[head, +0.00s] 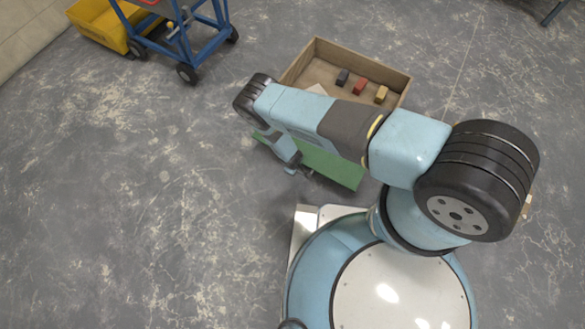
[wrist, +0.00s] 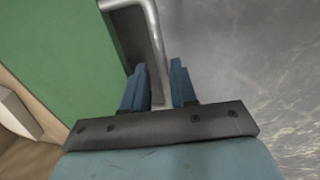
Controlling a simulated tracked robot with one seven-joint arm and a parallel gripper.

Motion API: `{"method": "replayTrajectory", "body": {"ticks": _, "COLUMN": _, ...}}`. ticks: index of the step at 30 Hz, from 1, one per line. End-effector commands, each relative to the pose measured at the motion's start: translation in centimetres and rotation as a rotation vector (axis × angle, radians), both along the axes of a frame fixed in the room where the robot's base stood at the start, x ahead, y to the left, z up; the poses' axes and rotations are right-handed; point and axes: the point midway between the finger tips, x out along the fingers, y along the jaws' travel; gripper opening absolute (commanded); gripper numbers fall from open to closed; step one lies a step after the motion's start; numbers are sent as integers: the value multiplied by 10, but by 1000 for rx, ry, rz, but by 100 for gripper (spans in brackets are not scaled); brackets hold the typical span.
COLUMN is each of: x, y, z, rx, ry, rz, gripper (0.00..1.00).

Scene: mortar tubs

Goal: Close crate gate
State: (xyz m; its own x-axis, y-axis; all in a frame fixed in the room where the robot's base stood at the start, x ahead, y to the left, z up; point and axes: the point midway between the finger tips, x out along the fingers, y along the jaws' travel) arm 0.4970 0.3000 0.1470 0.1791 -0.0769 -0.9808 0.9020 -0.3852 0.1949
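The wooden crate (head: 362,58) lies on the floor behind my arm, open at the top. Its green gate (head: 335,168) is at the side nearest me, partly covered by my arm; how far it is swung cannot be told. In the wrist view, the green gate (wrist: 62,45) fills the upper left, with a bent metal handle (wrist: 152,38) beside it. My gripper (wrist: 157,78) has one finger on each side of the handle bar. A narrow gap shows between bar and left finger, so it looks open around the bar. My gripper (head: 300,168) is small in the head view.
A dark block (head: 342,77), a red block (head: 360,86) and a yellow block (head: 381,94) sit in the crate. A blue wheeled frame (head: 185,35) and a yellow tub (head: 98,25) stand at the upper left. The floor on the left is clear.

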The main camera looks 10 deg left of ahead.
Motion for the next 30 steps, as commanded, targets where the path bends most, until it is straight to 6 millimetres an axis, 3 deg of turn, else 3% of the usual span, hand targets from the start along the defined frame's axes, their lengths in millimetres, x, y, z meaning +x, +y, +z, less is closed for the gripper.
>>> {"method": "replayTrajectory", "body": {"ticks": 8, "x": 0, "y": 0, "z": 0, "rx": 0, "ry": -1, "rz": 0, "gripper": 0}}
{"method": "replayTrajectory", "body": {"ticks": 21, "x": 3, "y": -1, "z": 1, "rx": -2, "ry": -4, "rz": 0, "gripper": 0}}
{"method": "replayTrajectory", "body": {"ticks": 22, "x": 3, "y": 16, "z": 1, "rx": 2, "ry": -6, "rz": 5, "gripper": 0}}
{"method": "replayTrajectory", "body": {"ticks": 30, "x": 1, "y": 9, "z": 9, "rx": 12, "ry": 18, "rz": 14, "gripper": 0}}
